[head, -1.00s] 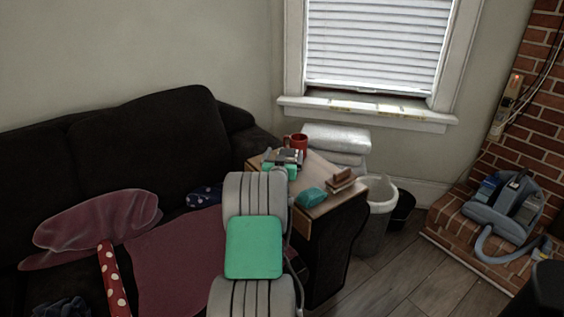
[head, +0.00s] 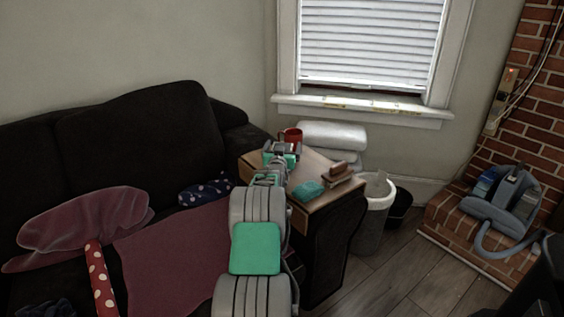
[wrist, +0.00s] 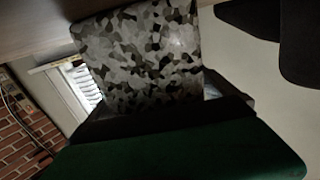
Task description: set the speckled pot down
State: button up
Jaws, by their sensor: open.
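The speckled pot (wrist: 145,55), patterned in black, grey and white, fills the upper middle of the wrist view. One end of it meets a brown surface at the top of that view, which looks like the wooden table top (head: 318,205). My gripper (head: 281,150) is open at the far part of the table, just in front of the red mug. In the wrist view its dark finger parts (wrist: 165,122) lie right at the pot; whether they touch it I cannot tell. In the head view I cannot make out the pot behind my gripper.
On the table are a red mug (head: 291,136), a teal item (head: 308,190) and a brown block (head: 338,171). A black sofa (head: 140,130) is on the left. A white bin (head: 377,205) and a blue-grey vacuum (head: 500,200) on a brick ledge are on the right.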

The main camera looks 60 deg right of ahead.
jog(key=c, duration=1.8)
jog(key=shift+r, duration=0.15)
jog(key=shift+c, duration=1.2)
